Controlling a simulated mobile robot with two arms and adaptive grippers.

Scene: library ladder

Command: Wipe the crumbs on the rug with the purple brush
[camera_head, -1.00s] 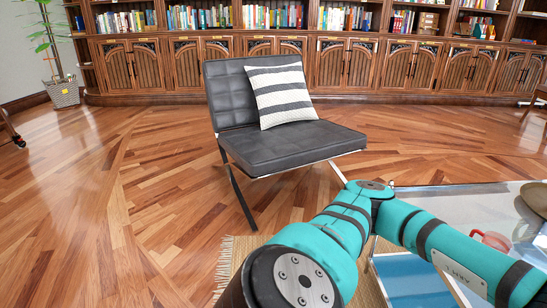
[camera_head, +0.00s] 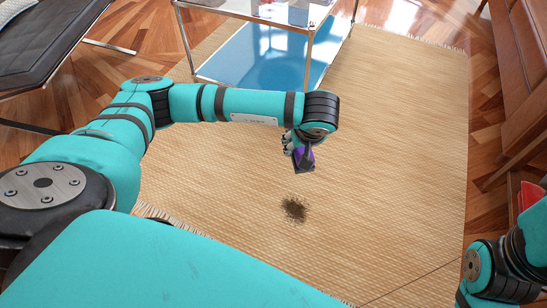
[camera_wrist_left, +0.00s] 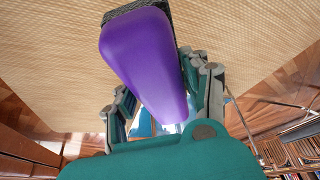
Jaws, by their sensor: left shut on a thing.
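The crumbs (camera_head: 295,209) are a small dark brown patch on the woven tan rug (camera_head: 400,130). My left gripper (camera_head: 296,146) is shut on the purple brush (camera_head: 306,155), just beyond the crumbs in the head view. The brush looks held above the rug, but its exact height is unclear. In the left wrist view the purple brush (camera_wrist_left: 146,62) sits between the fingers, with its dark bristle end (camera_wrist_left: 140,10) at the top. The crumbs are not seen in that view. Part of my right arm shows at the lower right; its gripper is out of view.
A glass table with metal legs (camera_head: 307,58) and a blue lower shelf (camera_head: 262,58) stands beyond the arm. The rug around the crumbs is clear.

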